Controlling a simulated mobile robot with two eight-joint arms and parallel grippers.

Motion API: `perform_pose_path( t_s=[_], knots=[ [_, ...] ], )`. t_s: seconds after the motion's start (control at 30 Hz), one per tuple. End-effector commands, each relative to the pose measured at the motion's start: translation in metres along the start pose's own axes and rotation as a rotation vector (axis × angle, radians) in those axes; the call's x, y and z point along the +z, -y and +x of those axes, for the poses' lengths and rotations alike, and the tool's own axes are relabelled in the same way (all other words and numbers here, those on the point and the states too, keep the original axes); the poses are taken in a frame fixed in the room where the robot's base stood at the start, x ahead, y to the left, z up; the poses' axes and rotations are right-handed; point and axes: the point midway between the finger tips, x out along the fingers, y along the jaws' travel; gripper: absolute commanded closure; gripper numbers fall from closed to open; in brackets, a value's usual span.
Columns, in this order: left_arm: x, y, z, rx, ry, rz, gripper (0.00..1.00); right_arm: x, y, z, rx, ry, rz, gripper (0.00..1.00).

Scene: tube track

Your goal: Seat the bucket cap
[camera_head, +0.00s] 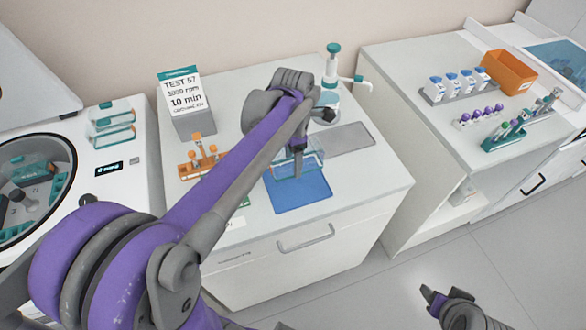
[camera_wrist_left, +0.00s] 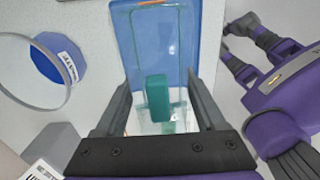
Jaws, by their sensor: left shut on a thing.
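The clear bucket cap (camera_wrist_left: 160,50) with a teal grip (camera_wrist_left: 157,97) is between the fingers of my left gripper (camera_wrist_left: 157,108), which is shut on it. In the head view my left gripper (camera_head: 298,165) points down over the blue mat (camera_head: 303,196). A clear box-like piece (camera_head: 284,172) shows around its fingertips; I cannot tell whether this is only the cap or a bucket under it. More clear pieces with teal parts (camera_head: 112,124) stand on the centrifuge (camera_head: 100,160) at left. My right gripper (camera_head: 432,298) is low at right over the floor, empty, with fingers apart.
A sign box (camera_head: 186,103), an orange rack (camera_head: 203,158) and a bottle with a teal top (camera_head: 332,88) stand on the bench around the mat. A grey pad (camera_head: 348,138) lies right of it. The right-hand bench holds tube racks and an orange bin (camera_head: 510,72).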

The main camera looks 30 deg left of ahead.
Motion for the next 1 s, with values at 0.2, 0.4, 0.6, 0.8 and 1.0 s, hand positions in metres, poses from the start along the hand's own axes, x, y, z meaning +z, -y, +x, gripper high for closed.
perform_pose_path(
  t_s=[0.2,0.4,0.6,0.8,1.0],
  knots=[
    [0.0,0.0,-0.02,0.0,0.0,0.0,0.9,-0.001,0.0,-0.001,0.0,-0.001,0.0,0.41],
    [0.0,0.0,-0.021,0.0,0.0,0.0,0.9,-0.001,0.0,-0.001,0.0,-0.001,0.0,0.41],
    [0.0,0.0,-0.023,0.0,0.0,0.0,0.9,-0.002,0.0,-0.002,0.0,-0.002,0.0,0.41],
    [0.001,-0.001,-0.035,0.001,0.001,0.0,0.9,-0.011,0.0,-0.007,0.0,-0.011,0.0,0.41],
    [0.001,-0.001,-0.05,0.002,0.002,0.0,0.9,-0.021,0.0,-0.014,0.0,-0.022,0.0,0.41]
  ],
)
